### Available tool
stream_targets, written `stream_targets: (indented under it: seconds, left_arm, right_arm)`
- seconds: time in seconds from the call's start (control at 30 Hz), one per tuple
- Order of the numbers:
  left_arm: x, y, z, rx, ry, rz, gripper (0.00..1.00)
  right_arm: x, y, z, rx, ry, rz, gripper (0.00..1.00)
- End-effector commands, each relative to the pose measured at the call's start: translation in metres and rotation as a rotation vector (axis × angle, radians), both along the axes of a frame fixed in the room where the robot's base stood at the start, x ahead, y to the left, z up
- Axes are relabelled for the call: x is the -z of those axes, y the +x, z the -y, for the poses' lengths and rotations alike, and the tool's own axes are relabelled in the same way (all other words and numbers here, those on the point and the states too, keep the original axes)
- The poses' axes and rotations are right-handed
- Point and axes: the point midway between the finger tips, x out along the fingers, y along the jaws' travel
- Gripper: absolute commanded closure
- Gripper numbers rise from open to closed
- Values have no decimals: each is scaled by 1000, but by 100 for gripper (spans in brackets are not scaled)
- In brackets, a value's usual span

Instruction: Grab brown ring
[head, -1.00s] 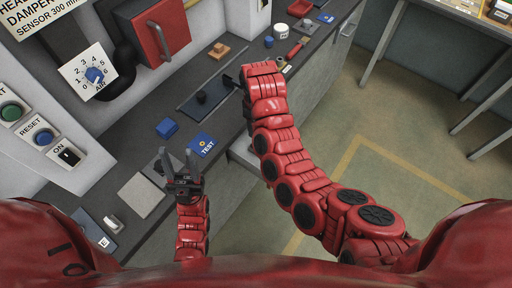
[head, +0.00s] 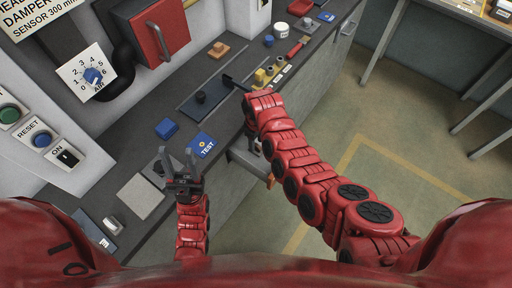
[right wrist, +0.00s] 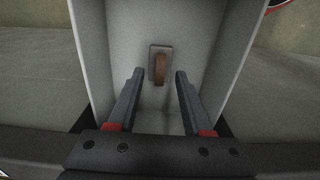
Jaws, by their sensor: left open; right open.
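The brown ring (right wrist: 160,68) shows in the right wrist view, seen nearly edge-on, on a small grey plate inside a pale grey open box (right wrist: 112,40). My right gripper (right wrist: 159,73) is open, its two fingers either side of the ring in the picture, with nothing between them. The ring looks a little beyond the fingertips; the exact gap cannot be told. In the head view my right arm mostly hides its gripper by the counter's front edge. My left gripper (head: 178,163) is open and empty above the counter, fingers pointing away from me.
A red box (head: 153,37) juts from the wall. Open floor (head: 400,150) lies right of the counter.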

Motion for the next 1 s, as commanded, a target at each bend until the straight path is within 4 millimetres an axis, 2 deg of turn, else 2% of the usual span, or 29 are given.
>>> stream_targets:
  seconds: [0.3, 0.57, 0.83, 0.87, 1.0]
  left_arm:
    - [-2, 0, 0, 0, 0, 0, 50]
    - [-2, 0, 0, 0, 0, 0, 50]
    - [-2, 0, 0, 0, 0, 0, 50]
    - [-2, 0, 0, 0, 0, 0, 50]
    - [-2, 0, 0, 0, 0, 0, 50]
  right_arm:
    - [19, 0, 0, -1, -1, -1, 50]
    - [21, 0, -1, 0, 1, 1, 50]
    - [21, 0, 0, -1, 1, 1, 97]
    - [21, 0, 0, -1, 1, 1, 100]
    - [21, 0, 0, -1, 1, 1, 100]
